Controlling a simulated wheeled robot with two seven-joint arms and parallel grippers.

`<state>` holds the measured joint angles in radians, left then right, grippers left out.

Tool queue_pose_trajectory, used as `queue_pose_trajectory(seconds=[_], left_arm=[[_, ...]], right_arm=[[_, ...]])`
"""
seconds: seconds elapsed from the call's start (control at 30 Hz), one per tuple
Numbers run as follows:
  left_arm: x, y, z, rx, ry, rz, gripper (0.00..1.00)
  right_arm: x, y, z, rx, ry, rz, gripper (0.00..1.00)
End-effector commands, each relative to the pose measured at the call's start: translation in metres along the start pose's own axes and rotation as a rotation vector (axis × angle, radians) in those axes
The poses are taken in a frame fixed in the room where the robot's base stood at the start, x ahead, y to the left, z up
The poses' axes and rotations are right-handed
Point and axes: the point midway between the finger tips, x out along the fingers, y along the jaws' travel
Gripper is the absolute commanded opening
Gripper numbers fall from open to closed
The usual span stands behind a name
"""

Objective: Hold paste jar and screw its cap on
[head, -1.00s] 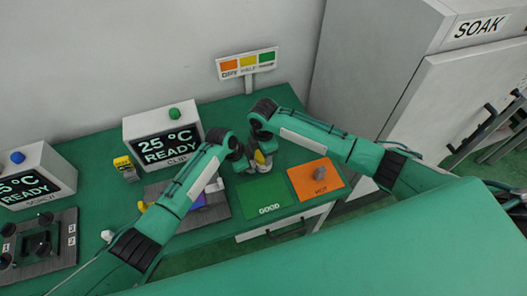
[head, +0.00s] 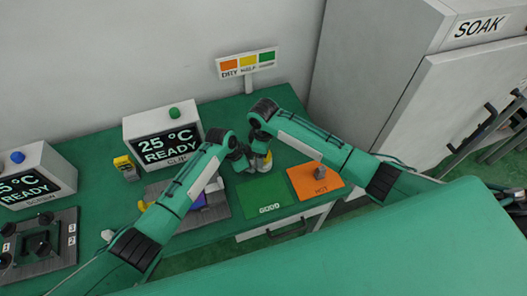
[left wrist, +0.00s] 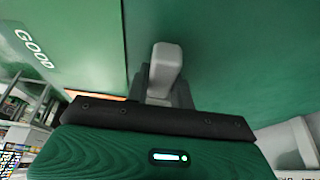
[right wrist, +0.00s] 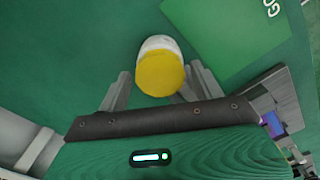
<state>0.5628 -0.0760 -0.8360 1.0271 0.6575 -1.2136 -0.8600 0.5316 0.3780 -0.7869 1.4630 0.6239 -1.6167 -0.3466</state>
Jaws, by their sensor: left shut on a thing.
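A white jar with a yellow top (right wrist: 160,72) stands on the green table, just behind the GOOD mat; it also shows in the head view (head: 265,160). My right gripper (right wrist: 158,80) is above it, with its fingers apart on either side of the yellow top and a visible gap at one side. My left gripper (left wrist: 165,72) is shut on a pale grey, blocky thing (left wrist: 166,60), over bare table beside the GOOD mat. I cannot tell whether this is the cap or another part. In the head view both grippers are close together and partly hidden by the wrists.
The green GOOD mat (head: 265,195) and orange HOT mat (head: 306,184) lie toward the front right. A small grey piece (head: 320,171) stands on HOT. A display box (head: 165,135) and a sign (head: 247,64) stand behind. A dark fixture (head: 40,240) is at left.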

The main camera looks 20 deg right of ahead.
Motion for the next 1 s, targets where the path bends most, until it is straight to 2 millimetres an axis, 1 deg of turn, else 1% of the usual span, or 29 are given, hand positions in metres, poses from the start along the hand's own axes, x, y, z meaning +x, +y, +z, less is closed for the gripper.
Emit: queue_pose_trajectory(seconds=[0.03, 0.07, 0.1, 0.47, 0.9, 1.0], left_arm=[[0.0, 0.0, 0.0, 0.0, 0.0, 0.0, 0.0], [0.0, 0.0, 0.0, 0.0, 0.0, 0.0, 0.0], [0.0, 0.0, 0.0, 0.0, 0.0, 0.0, 0.0], [0.0, 0.0, 0.0, 0.0, 0.001, 0.0, 0.0], [0.0, 0.0, 0.0, 0.0, 0.001, 0.0, 0.0], [0.0, 0.0, 0.0, 0.0, 0.001, 0.0, 0.0]], right_arm=[[0.0, 0.0, 0.0, -0.001, 0.0, 0.0, 0.77], [0.0, 0.0, 0.0, -0.001, 0.0, 0.0, 0.83], [0.0, 0.0, 0.0, -0.001, 0.0, 0.0, 0.85], [-0.002, 0.0, 0.0, -0.002, 0.001, 0.001, 0.85], [-0.027, 0.0, 0.0, -0.003, 0.0, 0.0, 0.85], [-0.03, 0.0, 0.0, -0.003, 0.001, 0.0, 0.85]])
